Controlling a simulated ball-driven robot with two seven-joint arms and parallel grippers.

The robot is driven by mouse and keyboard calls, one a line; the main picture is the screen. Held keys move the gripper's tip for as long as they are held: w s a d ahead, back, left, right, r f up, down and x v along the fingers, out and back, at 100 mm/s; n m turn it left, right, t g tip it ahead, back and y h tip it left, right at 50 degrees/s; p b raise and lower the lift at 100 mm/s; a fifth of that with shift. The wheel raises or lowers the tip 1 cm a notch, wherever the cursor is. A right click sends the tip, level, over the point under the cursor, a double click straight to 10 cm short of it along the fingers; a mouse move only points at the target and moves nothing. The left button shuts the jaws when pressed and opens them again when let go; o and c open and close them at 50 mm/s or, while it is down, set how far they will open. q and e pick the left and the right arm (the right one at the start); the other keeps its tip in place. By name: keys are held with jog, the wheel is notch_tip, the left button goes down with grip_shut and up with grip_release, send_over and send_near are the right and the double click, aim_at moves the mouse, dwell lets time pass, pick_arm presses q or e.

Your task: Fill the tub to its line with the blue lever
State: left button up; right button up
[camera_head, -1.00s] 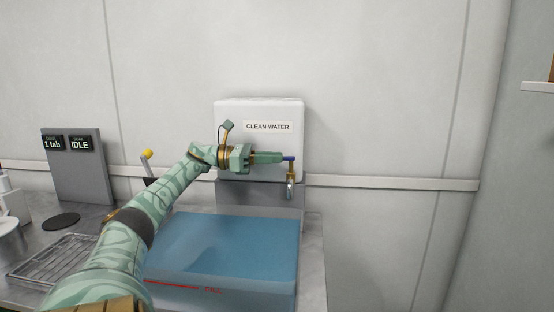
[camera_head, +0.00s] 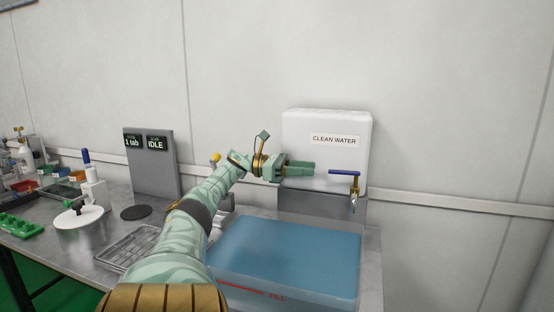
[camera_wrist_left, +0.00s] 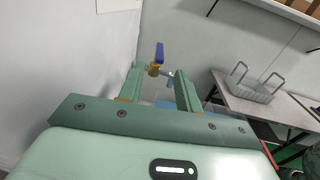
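The blue lever (camera_head: 344,172) sits on top of a brass tap (camera_head: 354,189) at the right of the white clean water tank (camera_head: 300,140). It points sideways to the left. My left gripper (camera_head: 314,168) is just left of the lever, with a small gap between. In the left wrist view the gripper (camera_wrist_left: 158,88) has its fingers apart and nothing between them; the lever (camera_wrist_left: 159,52) shows beyond the tips. The tub (camera_head: 352,280) below looks blue inside, with a red line (camera_head: 245,287) on its front wall. I cannot tell the exact water level. My right gripper is out of view.
A grey display panel (camera_head: 151,165) reads "1 tab" and "IDLE". A yellow-knobbed lever (camera_head: 215,158) stands behind my arm. A wire rack (camera_head: 128,246), a dark disc (camera_head: 136,212) and a white round device (camera_head: 80,225) lie on the counter at left. The wall is close behind the tank.

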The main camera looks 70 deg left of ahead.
pick_arm(q)
jog(key=b+v, duration=0.3)
jog(key=v, duration=0.4)
jog(key=shift+s+a, duration=0.15)
jog(key=shift+s, duration=0.05)
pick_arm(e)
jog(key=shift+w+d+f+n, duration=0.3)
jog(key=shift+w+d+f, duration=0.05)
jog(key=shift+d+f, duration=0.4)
